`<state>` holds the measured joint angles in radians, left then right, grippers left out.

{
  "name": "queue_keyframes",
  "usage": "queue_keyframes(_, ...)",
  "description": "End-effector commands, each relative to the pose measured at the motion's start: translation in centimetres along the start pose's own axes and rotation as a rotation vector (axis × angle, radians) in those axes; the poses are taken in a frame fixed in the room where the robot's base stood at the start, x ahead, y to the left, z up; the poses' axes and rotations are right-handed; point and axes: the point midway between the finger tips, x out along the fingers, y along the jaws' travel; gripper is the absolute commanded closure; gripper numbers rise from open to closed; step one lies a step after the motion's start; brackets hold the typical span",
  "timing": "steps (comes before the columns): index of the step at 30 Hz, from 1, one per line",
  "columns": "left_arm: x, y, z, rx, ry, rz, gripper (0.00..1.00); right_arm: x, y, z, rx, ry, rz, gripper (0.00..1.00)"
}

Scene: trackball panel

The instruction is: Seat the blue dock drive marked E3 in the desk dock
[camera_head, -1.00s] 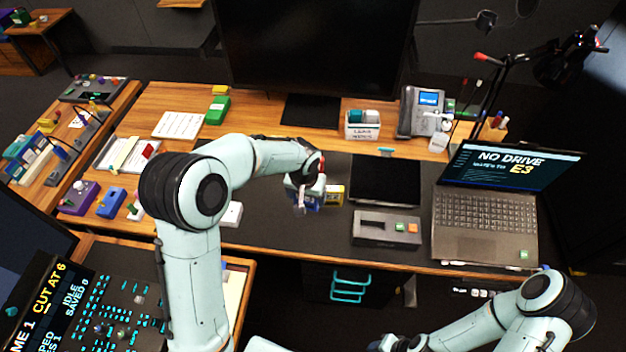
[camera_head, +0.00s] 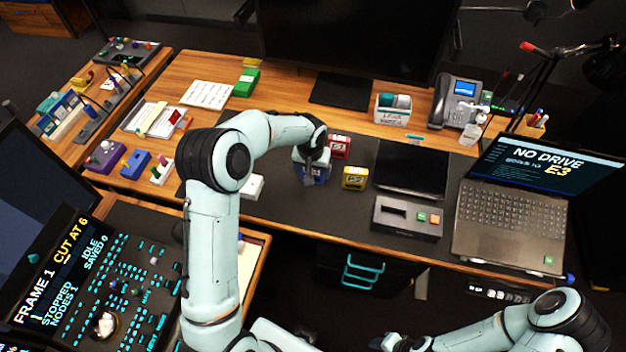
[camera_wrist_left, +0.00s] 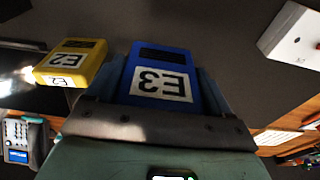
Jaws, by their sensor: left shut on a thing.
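My left gripper (camera_head: 314,166) is shut on the blue drive (camera_head: 318,177) over the dark desk mat. In the left wrist view the blue drive (camera_wrist_left: 160,75) lies between the fingers, its E3 label upside down. I cannot tell whether it touches the mat. The desk dock (camera_head: 385,226) is a grey box to the right, with a dark slot and green and orange buttons. The laptop screen (camera_head: 545,165) reads NO DRIVE and E3. My right gripper (camera_head: 395,342) is at the bottom edge, and its fingers do not show clearly.
The yellow E2 drive (camera_head: 355,178) stands just right of the blue one. A red drive (camera_head: 340,146) stands behind. A white box (camera_head: 253,187) lies to the left. A dark pad (camera_head: 412,168) is behind the dock. The mat between the yellow drive and the dock is mostly clear.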

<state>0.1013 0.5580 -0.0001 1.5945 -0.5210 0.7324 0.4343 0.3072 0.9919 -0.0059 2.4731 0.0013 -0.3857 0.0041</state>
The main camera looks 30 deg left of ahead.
Motion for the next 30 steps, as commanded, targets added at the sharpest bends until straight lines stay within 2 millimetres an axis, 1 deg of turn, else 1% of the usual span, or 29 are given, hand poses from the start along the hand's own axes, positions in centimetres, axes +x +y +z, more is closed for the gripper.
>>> queue_keyframes(1, 0.7, 0.0, 0.1, 0.0, -0.001, 0.0, 0.53, 0.0, 0.0, 0.0, 0.0, 0.0, 0.0, 0.57)
queue_keyframes(2, 1.0, 0.0, 0.1, 0.0, 0.0, -0.001, 0.53, 0.0, 0.0, 0.0, 0.0, 0.0, 0.0, 0.57)
queue_keyframes(8, 2.3, 0.0, 0.3, -0.001, 0.001, 0.0, 0.53, 0.0, 0.0, 0.0, 0.0, 0.0, 0.0, 0.57)
queue_keyframes(15, 5.7, 0.0, 0.8, -0.001, 0.0, -0.001, 0.53, 0.0, 0.0, 0.0, 0.0, 0.0, 0.0, 0.57)
queue_keyframes(26, 6.1, 0.0, 0.9, -0.001, 0.002, 0.0, 0.53, 0.3, 0.1, 0.1, 0.001, -0.002, 0.001, 0.57)
queue_keyframes(27, 6.2, 0.0, 0.9, -0.001, 0.001, -0.001, 0.16, 0.3, 0.2, 0.2, 0.001, -0.002, 0.001, 0.57)
queue_keyframes(28, 6.1, 0.0, 0.9, -0.001, 0.001, -0.001, 0.06, 0.3, 0.1, 0.1, 0.001, -0.002, 0.001, 0.57)
queue_keyframes(29, 6.1, 0.0, 0.9, -0.001, 0.001, 0.0, 0.0, 0.2, 0.1, 0.1, 0.001, -0.002, 0.001, 0.57)
queue_keyframes(30, 6.1, 0.0, 0.9, -0.001, 0.002, 0.0, 0.0, 0.2, 0.1, 0.1, 0.001, -0.002, 0.001, 0.57)
